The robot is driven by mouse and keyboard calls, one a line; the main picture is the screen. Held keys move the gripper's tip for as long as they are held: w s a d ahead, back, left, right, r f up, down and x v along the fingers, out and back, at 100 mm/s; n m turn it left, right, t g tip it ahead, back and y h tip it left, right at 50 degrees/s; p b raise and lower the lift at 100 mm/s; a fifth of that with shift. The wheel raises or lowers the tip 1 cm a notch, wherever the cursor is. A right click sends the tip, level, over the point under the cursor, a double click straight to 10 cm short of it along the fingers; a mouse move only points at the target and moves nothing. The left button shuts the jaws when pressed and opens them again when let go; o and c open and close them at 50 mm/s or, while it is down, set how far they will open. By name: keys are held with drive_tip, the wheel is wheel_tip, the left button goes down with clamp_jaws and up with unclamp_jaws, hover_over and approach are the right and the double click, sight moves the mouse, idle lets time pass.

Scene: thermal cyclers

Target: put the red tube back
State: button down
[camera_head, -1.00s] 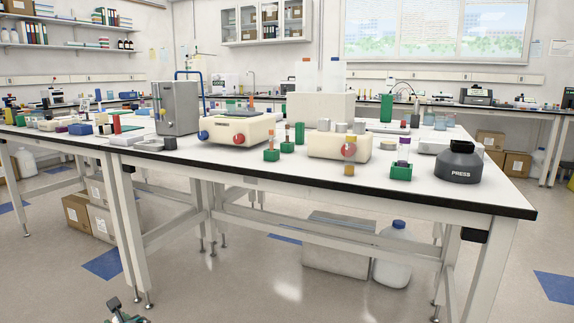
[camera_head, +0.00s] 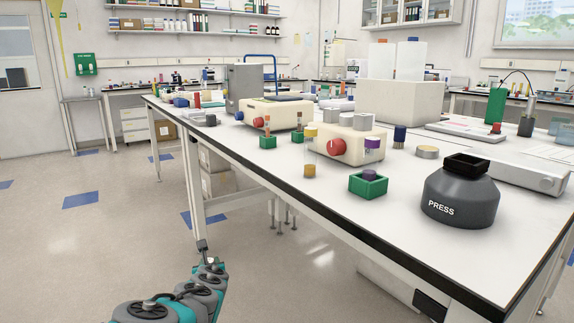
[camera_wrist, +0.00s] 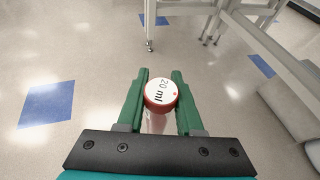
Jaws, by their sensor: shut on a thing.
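My gripper (camera_wrist: 160,74) has its two green fingers closed on the sides of a capped tube (camera_wrist: 161,93). The tube's round white top has a red rim and reads "20 ml"; its body below is pale and mostly hidden. Bare floor lies beyond it in the wrist view. In the head view my arm (camera_head: 203,250) is low at the bottom, in front of the bench and below its top; the held tube cannot be made out there.
A dark PRESS device (camera_head: 455,205) stands right of the green holder. A clear tube with a yellow cap (camera_head: 310,132) stands by the front edge. Open floor lies left.

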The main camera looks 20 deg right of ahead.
wheel_tip(320, 180, up, 24)
drive_tip(key=d+r+m+g+h+b, duration=0.1)
drive_tip(key=d+m+g+h, duration=0.15)
drive_tip(key=m+h, duration=0.3)
drive_tip(key=s+d+r+m+g+h, duration=0.25)
drive_tip(key=s+d+r, duration=0.25)
drive_tip(key=s+r, duration=0.3)
drive_tip(key=s+d+r+m+g+h, duration=0.2)
drive_tip(key=s+d+r+m+g, duration=0.15)
drive_tip(key=s+r, duration=0.5)
drive_tip(key=shift+t+h, duration=0.3)
drive_tip(key=shift+t, duration=0.05)
drive_tip(key=shift+w+d+f+b, duration=0.4)
drive_tip(key=shift+w+d+f, duration=0.25)
drive_tip(key=shift+w+d, duration=1.45)
drive_tip(key=shift+w+d+f+b, duration=0.45)
drive_tip(key=shift+w+d+f, duration=0.2)
drive_tip(key=shift+w+d, duration=1.45)
drive_tip(key=shift+w+d+f+b, duration=0.4)
drive_tip(key=shift+w+d+f, duration=0.25)
drive_tip(key=shift+w+d, duration=1.4)
drive_tip(key=shift+w+a+r, duration=0.1)
drive_tip(key=shift+w+a, duration=0.25)
